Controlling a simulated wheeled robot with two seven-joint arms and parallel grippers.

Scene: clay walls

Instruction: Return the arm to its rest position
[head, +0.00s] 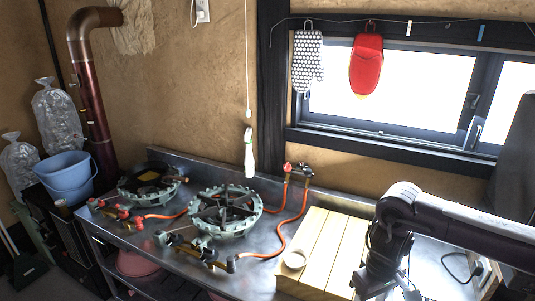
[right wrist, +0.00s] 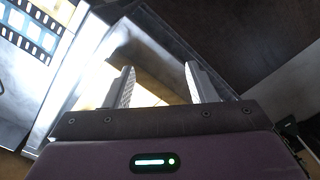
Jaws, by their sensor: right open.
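My right arm (head: 450,215) comes in from the right in the head view, over the right part of the metal counter (head: 262,187). It bends downward beside the slatted wooden board (head: 322,240), and its lower end is cut off at the bottom edge. In the right wrist view my right gripper (right wrist: 160,75) has its two fingers wide apart with nothing between them. Behind the fingers are a bright patch and dark surfaces that I cannot name surely. My left gripper is not in view.
Two gas burners, a large one (head: 225,210) and one with a pan (head: 150,182), stand left with orange hoses. A blue bucket (head: 67,177) stands far left.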

